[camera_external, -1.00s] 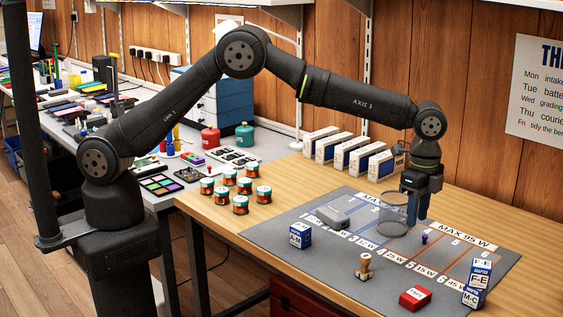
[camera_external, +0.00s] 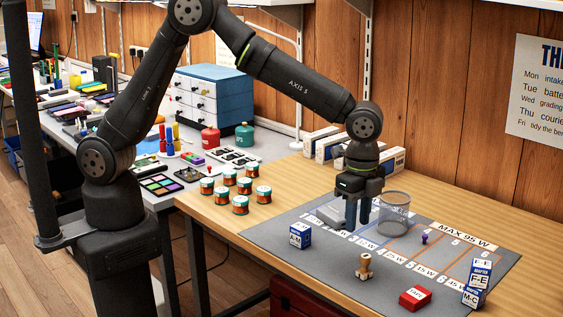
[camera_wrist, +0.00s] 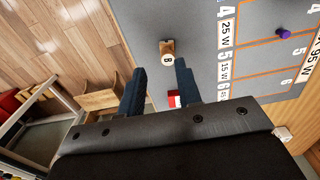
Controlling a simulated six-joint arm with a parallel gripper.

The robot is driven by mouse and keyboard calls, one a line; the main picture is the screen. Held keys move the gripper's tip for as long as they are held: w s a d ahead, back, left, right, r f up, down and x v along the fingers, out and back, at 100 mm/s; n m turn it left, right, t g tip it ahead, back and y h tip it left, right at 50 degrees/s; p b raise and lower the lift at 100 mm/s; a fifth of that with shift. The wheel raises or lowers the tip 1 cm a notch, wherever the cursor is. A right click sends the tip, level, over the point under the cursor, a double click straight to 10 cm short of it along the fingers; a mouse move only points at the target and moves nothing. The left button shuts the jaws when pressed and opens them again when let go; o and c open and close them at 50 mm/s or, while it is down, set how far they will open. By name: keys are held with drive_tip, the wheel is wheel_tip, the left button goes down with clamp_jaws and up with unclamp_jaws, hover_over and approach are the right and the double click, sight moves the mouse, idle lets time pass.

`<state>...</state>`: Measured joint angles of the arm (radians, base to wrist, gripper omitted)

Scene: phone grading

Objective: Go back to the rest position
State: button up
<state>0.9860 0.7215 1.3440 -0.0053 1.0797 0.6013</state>
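My gripper (camera_external: 357,213) is above the grey mat (camera_external: 310,262), just left of the mesh cup (camera_external: 394,214) in the external view. Its two blue fingers point down, stand apart and hold nothing. In the wrist view the fingers of my gripper (camera_wrist: 158,88) are spread, with a gap between them. The wooden stamp (camera_wrist: 168,50) marked B shows beyond the fingertips. A grey box-like device (camera_external: 328,214) on the mat is partly hidden behind the fingers.
The wooden stamp (camera_external: 364,266), a red tape box (camera_external: 415,298), a blue-white box (camera_external: 300,235), adapter boxes (camera_external: 480,275) and a purple piece (camera_external: 427,236) stand on the mat. Several white-blue boxes (camera_external: 390,160) line the wall.

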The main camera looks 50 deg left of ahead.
drive_tip(key=s+a, duration=0.6)
drive_tip(key=w+a+f, duration=0.2)
drive_tip(key=w+f, duration=0.1)
drive_tip(key=w, duration=0.1)
drive_tip(key=shift+w+f, duration=0.2)
drive_tip(key=shift+f, duration=0.2)
drive_tip(key=shift+o, duration=0.3)
